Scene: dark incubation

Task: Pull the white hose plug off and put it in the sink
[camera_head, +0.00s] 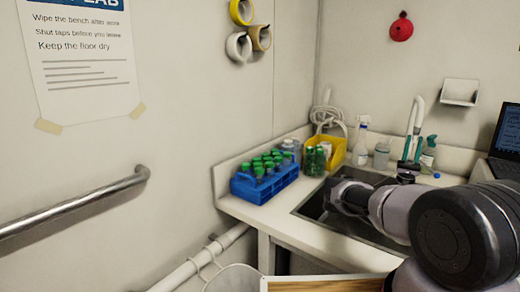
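The sink (312,206) is a dark basin set in the pale bench at the right. My arm reaches in from the lower right and covers much of it. My gripper (338,192) is dark and is over the left part of the sink; its fingers are too dark and small to tell open from shut. I see nothing clearly held in it. A coiled white hose (326,115) is in the back corner. A tall white and green fixture (414,130) stands behind the sink. I cannot pick out the white hose plug.
A blue rack (263,190) of green-capped tubes stands left of the sink. A yellow bin (333,146), a spray bottle (362,140) and a jar (381,155) line the back. A laptop (507,135) is at the right. A metal rail (75,207) runs along the left wall.

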